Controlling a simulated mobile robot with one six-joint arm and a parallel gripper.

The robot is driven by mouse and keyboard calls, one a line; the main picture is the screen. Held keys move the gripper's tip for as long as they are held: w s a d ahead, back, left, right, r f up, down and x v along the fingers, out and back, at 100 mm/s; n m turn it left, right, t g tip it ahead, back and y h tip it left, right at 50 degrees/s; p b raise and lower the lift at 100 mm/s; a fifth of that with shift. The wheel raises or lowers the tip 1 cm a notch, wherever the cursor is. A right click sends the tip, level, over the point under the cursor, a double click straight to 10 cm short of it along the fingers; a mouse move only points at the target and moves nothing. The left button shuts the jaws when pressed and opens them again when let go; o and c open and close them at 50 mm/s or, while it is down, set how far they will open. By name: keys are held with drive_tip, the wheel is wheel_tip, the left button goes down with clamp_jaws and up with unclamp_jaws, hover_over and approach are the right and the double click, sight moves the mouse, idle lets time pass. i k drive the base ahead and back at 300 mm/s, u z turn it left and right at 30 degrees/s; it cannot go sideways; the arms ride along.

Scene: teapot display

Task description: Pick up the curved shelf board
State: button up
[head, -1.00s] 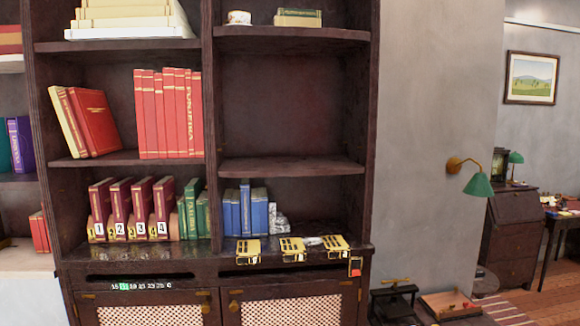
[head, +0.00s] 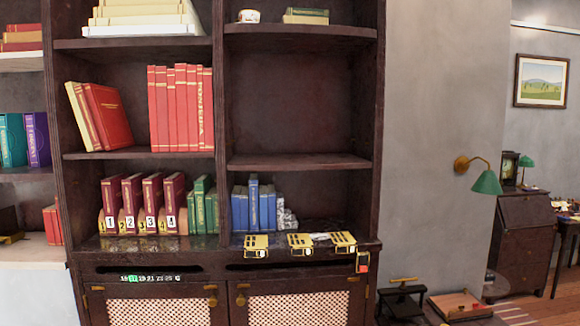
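The dark wooden bookcase holds several shelf boards. The middle board on the right side (head: 298,163) is bare, and its front edge looks slightly curved. The upper right board (head: 300,32) also has a slightly bowed front edge and bears a small white cup (head: 249,16) and a short stack of books (head: 306,16). I cannot tell for certain which one is the curved shelf board. Both sit in place between the uprights. My gripper is not in view.
Several brass plates (head: 300,243) lie on the bookcase ledge below blue books (head: 253,205). A green wall lamp (head: 486,182) juts out on the right. Black and wooden items (head: 460,305) stand low at the right.

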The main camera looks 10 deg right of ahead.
sight(320, 161)
drive_tip(key=k, duration=1.2)
drive_tip(key=u, duration=0.7)
drive_tip(key=i, duration=2)
drive_tip(key=z, duration=0.8)
